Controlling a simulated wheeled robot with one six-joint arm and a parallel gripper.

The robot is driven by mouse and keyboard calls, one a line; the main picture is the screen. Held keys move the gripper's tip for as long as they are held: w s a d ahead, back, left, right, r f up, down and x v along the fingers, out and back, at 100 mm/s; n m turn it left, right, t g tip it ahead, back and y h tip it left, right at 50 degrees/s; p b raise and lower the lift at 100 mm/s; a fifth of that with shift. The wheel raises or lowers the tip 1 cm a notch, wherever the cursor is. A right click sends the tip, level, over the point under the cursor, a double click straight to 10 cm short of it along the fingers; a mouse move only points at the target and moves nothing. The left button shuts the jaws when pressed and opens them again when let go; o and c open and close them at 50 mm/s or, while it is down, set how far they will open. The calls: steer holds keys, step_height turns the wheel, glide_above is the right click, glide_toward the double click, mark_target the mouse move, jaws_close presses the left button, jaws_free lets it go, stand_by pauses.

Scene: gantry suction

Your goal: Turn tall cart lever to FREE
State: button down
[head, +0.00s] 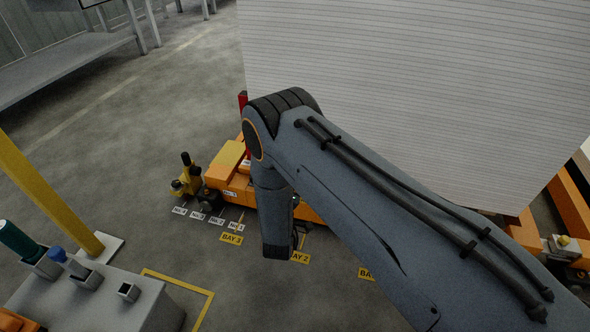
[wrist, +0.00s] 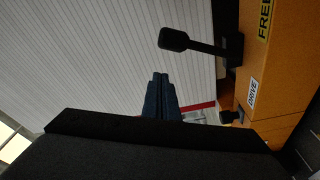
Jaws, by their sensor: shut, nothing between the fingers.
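In the wrist view the black lever (wrist: 200,45) sticks out to the left from an orange housing (wrist: 275,75) and ends in a flat paddle. The housing carries a FREE label (wrist: 264,18) and a DRIVE label (wrist: 253,93). I cannot tell which label the lever is set to. In the head view the tall cart shows as a large white ribbed load (head: 430,90) on an orange base (head: 235,175). My arm hides part of it, and the lever cannot be made out there.
In the head view a grey stand (head: 90,300) with holders and a yellow post (head: 45,190) are at the lower left. Bay labels (head: 231,239) lie on the floor by the cart. A grey bench (head: 60,65) is at the upper left. Floor between is clear.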

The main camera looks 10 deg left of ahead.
steer(key=s+p, duration=0.1)
steer(key=s, duration=0.5)
steer(key=shift+s+d+f+p, duration=0.15)
steer(key=shift+s+d+p, duration=0.05)
steer(key=shift+s+p, duration=0.2)
